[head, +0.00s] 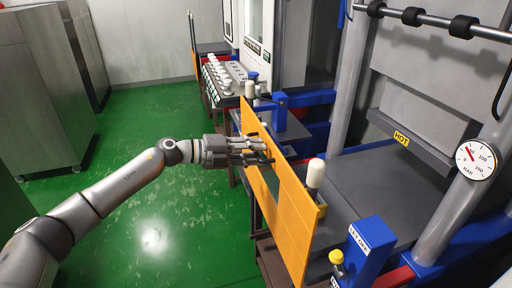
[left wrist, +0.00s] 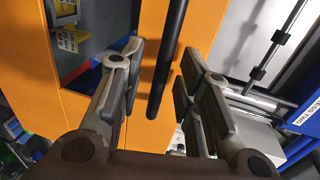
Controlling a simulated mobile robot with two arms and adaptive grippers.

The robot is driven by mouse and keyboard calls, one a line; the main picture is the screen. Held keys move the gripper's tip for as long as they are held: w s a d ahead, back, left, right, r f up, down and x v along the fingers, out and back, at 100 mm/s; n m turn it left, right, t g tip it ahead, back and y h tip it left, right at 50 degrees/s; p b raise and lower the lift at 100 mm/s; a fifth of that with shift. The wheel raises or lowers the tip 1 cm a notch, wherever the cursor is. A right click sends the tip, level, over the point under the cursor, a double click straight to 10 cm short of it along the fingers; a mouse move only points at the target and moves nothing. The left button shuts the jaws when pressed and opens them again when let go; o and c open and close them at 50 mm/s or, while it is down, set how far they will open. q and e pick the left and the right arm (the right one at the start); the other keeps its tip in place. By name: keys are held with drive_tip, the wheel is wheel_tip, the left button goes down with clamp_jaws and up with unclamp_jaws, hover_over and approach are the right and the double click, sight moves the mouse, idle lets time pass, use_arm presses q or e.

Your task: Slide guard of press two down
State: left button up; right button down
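The orange guard (head: 292,215) stands as a long upright panel along the near side of the press, with a rectangular opening in it. It fills much of the left wrist view (left wrist: 205,25). A black bar handle (left wrist: 170,50) runs along the guard. My left gripper (head: 262,151) is at the guard's outer face, and in the left wrist view (left wrist: 157,95) its fingers are apart, with the bar between them and gaps visible at both sides. A partly cut-off label (left wrist: 308,116) reads "ESS TWO". My right gripper is not in view.
A white-topped knob (head: 315,174) and a blue box with a yellow button (head: 336,257) stand near the guard's near end. The green floor (head: 155,235) at left is clear.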

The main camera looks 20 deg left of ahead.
use_arm(q)
drive_tip(key=shift+w+d+f, duration=0.1)
drive_tip(key=shift+w+d, duration=0.15)
drive_tip(key=shift+d, duration=0.05)
clamp_jaws()
idle(0.3)
